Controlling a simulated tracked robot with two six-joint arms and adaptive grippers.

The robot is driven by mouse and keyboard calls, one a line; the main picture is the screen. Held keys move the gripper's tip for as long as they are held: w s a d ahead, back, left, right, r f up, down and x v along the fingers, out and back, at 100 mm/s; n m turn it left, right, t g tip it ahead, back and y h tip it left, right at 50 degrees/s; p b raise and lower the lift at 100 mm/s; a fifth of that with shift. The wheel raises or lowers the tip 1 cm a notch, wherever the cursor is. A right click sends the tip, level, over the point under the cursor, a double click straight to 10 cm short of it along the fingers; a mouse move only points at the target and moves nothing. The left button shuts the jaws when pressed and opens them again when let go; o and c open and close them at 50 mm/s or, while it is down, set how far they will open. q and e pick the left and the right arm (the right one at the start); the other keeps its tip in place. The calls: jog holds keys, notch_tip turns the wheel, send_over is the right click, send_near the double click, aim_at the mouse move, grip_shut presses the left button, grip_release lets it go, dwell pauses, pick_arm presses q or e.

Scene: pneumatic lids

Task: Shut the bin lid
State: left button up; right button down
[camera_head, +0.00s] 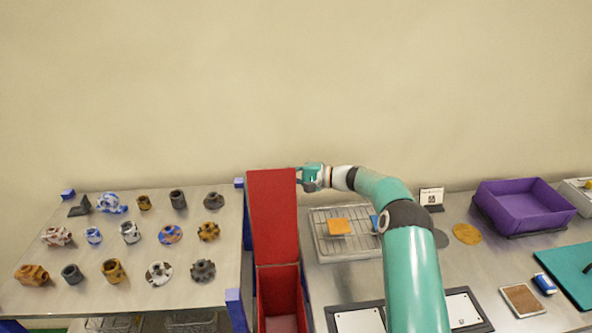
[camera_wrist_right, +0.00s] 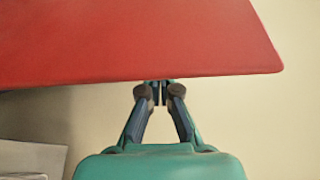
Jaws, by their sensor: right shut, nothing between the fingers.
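The red bin (camera_head: 283,300) stands in the gap between the two tables, and its open inside shows at the bottom of the head view. Its red lid (camera_head: 273,215) stands raised at the bin's far side. It also fills the top of the right wrist view (camera_wrist_right: 130,40). My right gripper (camera_head: 299,175) is at the upper right edge of the lid. In the wrist view its fingers (camera_wrist_right: 160,92) are together and empty, with their tips at the lid's edge. I cannot tell whether they touch it. My left gripper is not in view.
The left table (camera_head: 120,290) holds several gear-like and cylindrical parts. On the right table are a wire rack tray (camera_head: 347,249) with an orange piece (camera_head: 340,226), a purple bin (camera_head: 525,207), a small sign (camera_head: 431,196) and a teal mat (camera_head: 570,268). My right arm crosses this table.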

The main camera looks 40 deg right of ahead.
aim_at(281, 178)
jog(key=shift+s+a+r+p, duration=0.3)
jog(key=shift+s+a, duration=0.1)
jog(key=shift+s, duration=0.35)
jog(key=shift+s+a+r+p, duration=0.3)
jog(key=shift+s+a, duration=0.1)
jog(key=shift+s, duration=0.35)
